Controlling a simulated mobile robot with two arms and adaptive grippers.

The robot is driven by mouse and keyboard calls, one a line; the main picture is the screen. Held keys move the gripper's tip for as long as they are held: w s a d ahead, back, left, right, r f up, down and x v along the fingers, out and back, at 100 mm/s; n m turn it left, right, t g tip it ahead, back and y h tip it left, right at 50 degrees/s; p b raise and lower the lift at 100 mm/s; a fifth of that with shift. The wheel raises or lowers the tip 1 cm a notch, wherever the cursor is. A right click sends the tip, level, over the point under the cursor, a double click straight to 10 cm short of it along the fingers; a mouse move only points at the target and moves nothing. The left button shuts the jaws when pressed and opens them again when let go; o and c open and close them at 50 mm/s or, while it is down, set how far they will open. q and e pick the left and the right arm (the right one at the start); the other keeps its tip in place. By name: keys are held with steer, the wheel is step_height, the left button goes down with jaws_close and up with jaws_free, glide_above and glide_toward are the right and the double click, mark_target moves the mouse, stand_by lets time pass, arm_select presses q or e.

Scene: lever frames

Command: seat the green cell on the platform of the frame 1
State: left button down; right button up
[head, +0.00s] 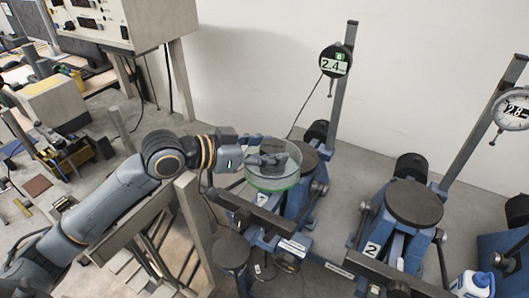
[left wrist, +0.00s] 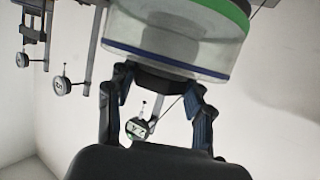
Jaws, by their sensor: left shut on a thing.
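The green cell (head: 272,183) is a clear round vessel with a green band. In the left wrist view the cell (left wrist: 180,35) also shows a blue rim near the fingers. My left gripper (head: 272,160) is shut on it, with the two fingers (left wrist: 160,88) on either side of a dark part at its end. The dark round platform (head: 308,158) of frame 1 is just right of and behind the cell, partly covered by it in the head view. The cell appears held above the frame; the exact gap cannot be told. My right gripper is not in view.
A post with a gauge reading 2.4 (head: 335,62) rises behind frame 1. Frame 2, with its bare platform (head: 414,203), stands to the right. A dark round pad (head: 231,251) is in front of frame 1.

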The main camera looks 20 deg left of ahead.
arm_select(q)
steer(key=shift+w+d+r, duration=0.1)
steer(key=shift+w+r, duration=0.1)
steer(key=shift+w, duration=0.8)
steer(key=shift+w+d, duration=0.2)
steer(key=shift+w, duration=0.65)
steer(key=shift+w+d, duration=0.2)
steer(key=shift+w, duration=0.65)
steer(key=shift+w+d+f+b, duration=0.25)
steer(key=shift+w+f+b, duration=0.3)
steer(key=shift+w, duration=0.6)
steer(key=shift+w+d+f+b, duration=0.2)
steer(key=shift+w+f+b, duration=0.4)
steer(key=shift+w, duration=0.55)
steer(key=shift+w+d+f+b, duration=0.25)
steer(key=shift+w+f+b, duration=0.3)
steer(key=shift+w, duration=0.6)
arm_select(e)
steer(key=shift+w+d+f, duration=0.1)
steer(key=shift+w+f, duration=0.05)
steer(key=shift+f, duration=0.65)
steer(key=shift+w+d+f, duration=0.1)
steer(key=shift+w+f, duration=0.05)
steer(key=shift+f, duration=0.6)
arm_select(q)
steer(key=shift+s, duration=0.1)
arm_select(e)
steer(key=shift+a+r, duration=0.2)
